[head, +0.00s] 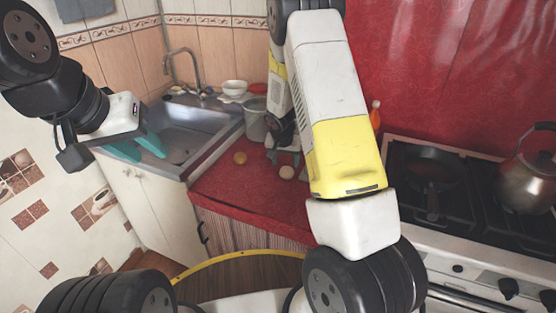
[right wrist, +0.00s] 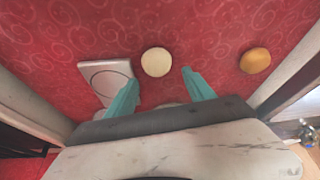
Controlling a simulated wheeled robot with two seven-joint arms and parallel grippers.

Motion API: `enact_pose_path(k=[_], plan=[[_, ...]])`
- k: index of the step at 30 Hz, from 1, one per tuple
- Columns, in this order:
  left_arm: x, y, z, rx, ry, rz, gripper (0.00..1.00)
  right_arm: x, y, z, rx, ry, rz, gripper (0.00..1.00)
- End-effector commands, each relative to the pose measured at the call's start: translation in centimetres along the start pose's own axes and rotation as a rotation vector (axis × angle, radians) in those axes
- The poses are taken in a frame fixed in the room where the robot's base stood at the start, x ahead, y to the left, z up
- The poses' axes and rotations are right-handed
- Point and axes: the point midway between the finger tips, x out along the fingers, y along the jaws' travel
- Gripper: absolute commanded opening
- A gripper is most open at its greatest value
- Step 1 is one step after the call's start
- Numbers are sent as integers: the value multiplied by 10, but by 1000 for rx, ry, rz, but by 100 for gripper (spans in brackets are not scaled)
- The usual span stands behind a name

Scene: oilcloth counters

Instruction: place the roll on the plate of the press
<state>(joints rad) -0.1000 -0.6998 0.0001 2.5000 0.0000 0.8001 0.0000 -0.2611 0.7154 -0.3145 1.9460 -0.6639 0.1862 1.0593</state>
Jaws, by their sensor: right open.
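A pale round roll (right wrist: 156,62) lies on the red counter, ahead of and between the fingertips of my right gripper (right wrist: 160,78). That gripper is open and empty. A second, orange-brown round item (right wrist: 255,61) lies to the right in the wrist view and left of the pale roll in the head view (head: 240,158). A white square base with a round plate (right wrist: 97,70), seemingly the press, lies left of the pale roll. My left gripper (head: 151,156) is open and empty by the sink.
A metal sink (head: 190,118) with a tap is at the left. A grey container (head: 255,128) and white bowls (head: 235,88) stand at the back. A stove (head: 455,200) with a pan and kettle is at the right. The red counter's front is clear.

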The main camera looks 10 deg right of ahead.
Motion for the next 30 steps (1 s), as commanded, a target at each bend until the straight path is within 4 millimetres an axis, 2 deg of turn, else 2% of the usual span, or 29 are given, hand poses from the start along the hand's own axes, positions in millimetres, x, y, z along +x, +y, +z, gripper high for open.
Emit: enact_pose_path(k=[9, 18, 20, 27, 30], plan=[[0, 0, 0, 0, 0, 0, 36, 44, 4, 3, 1, -2, 2, 62], [0, 0, 0, 0, 0, 0, 36, 49, 3, 2, 1, 0, 0, 62], [0, 0, 0, 0, 0, 0, 36, 49, 3, 3, 1, -1, 0, 52], [0, 0, 0, 0, 0, 0, 36, 49, 3, 3, 1, -1, 0, 6], [0, 0, 0, 0, 0, 0, 36, 49, 3, 3, 1, -1, 0, 6]])
